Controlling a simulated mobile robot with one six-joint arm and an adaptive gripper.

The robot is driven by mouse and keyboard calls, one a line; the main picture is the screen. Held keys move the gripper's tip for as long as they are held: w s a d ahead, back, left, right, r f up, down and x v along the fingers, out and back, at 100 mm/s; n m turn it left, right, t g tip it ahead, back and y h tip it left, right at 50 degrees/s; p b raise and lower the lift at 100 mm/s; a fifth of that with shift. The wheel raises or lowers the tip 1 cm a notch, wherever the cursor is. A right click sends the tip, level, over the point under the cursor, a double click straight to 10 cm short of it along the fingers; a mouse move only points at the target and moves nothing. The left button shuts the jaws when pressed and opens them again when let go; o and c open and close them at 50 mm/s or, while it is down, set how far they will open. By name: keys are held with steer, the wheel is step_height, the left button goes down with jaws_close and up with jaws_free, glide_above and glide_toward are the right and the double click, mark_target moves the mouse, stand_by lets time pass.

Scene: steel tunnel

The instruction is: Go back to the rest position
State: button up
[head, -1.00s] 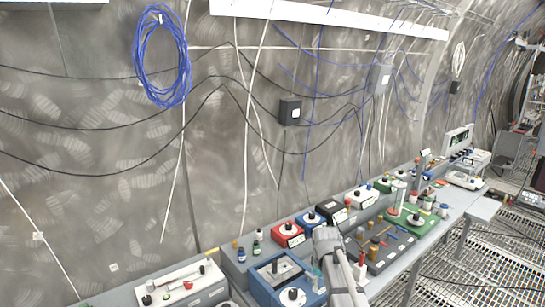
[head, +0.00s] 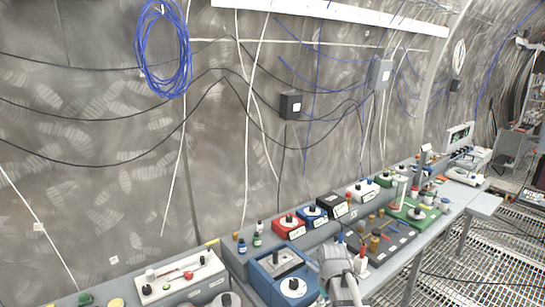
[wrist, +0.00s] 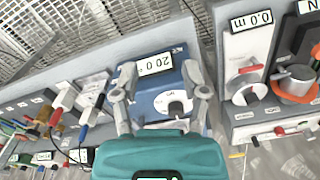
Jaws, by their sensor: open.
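My gripper (wrist: 162,75) is open in the wrist view, its two grey fingers spread in front of its teal body. Nothing shows between the fingertips except the blue box (wrist: 155,66) behind them. This box carries a white dial with a dark knob and a display that seems to read 20.0. In the head view, my grey arm (head: 340,272) stands at the bottom, right of a blue box (head: 263,272) with a dial. My fingers cannot be made out there. Any gap between fingers and box is hard to judge.
A long grey bench (head: 435,228) runs along the tunnel wall, crowded with instruments. A red box (head: 287,226), a tool tray (head: 385,243) and a green board (head: 412,217) stand beyond my arm. A white panel (head: 180,279) lies left. Grated floor (head: 480,262) is open at right.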

steer(key=s+f+m+b, duration=0.4)
steer(key=s+f, duration=0.1)
steer(key=s, duration=0.4)
steer(key=shift+d+f, duration=0.2)
steer(key=shift+f, duration=0.05)
stand_by(0.7)
